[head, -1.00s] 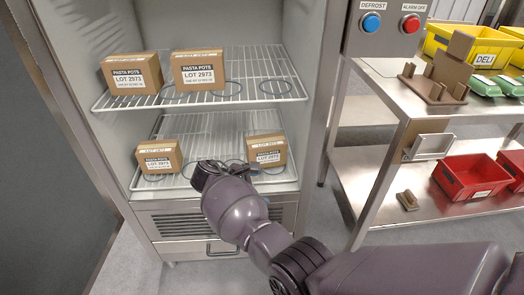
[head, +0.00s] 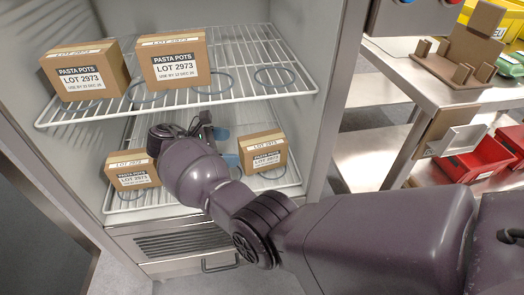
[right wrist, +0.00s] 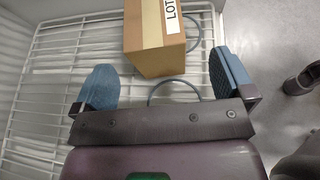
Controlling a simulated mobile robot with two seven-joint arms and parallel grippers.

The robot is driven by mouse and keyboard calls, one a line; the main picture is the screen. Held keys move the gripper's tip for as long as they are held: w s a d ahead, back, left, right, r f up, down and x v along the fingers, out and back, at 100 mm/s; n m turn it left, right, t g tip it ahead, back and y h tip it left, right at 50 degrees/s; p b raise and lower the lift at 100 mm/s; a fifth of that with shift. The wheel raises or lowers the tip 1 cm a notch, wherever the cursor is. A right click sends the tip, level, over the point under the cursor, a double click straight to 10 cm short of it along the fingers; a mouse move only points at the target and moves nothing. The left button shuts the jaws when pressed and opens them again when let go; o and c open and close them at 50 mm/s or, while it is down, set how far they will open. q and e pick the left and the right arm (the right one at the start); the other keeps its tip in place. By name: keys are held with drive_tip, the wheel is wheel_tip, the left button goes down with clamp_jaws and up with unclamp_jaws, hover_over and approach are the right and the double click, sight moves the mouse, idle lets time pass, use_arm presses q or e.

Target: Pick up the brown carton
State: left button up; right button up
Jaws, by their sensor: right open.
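Several brown cartons with white LOT 2973 labels stand in an open steel cabinet. On the lower wire shelf are a right carton (head: 262,152) and a left carton (head: 131,172). On the upper shelf are another left carton (head: 86,72) and right carton (head: 173,60). My right gripper (head: 228,147) is open, its blue fingers pointing right towards the lower right carton. In the right wrist view, a carton (right wrist: 153,38), apparently that one, lies ahead between the lines of the open fingers (right wrist: 165,78). The gap between them looks empty. My left gripper is not in view.
The upper wire shelf (head: 210,98) lies above my right gripper. The cabinet's right wall and frame (head: 330,90) stand close to the lower right carton. A steel bench (head: 420,85) with a brown fixture (head: 465,45) and red bins (head: 468,162) is at the right.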

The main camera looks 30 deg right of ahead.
sight(241, 149)
drive_tip(key=x, duration=0.2)
drive_tip(key=b+x, duration=0.1)
drive_tip(key=x, duration=0.2)
drive_tip(key=shift+w+f, duration=0.2)
drive_tip(key=shift+f, duration=0.25)
drive_tip(key=shift+d+r, duration=0.1)
drive_tip(key=shift+d, duration=0.35)
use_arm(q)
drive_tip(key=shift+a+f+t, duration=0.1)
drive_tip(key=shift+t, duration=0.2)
use_arm(e)
drive_tip(key=shift+c, duration=0.5)
drive_tip(key=c, duration=1.2)
drive_tip(key=shift+o, duration=0.2)
drive_tip(key=shift+r, duration=0.15)
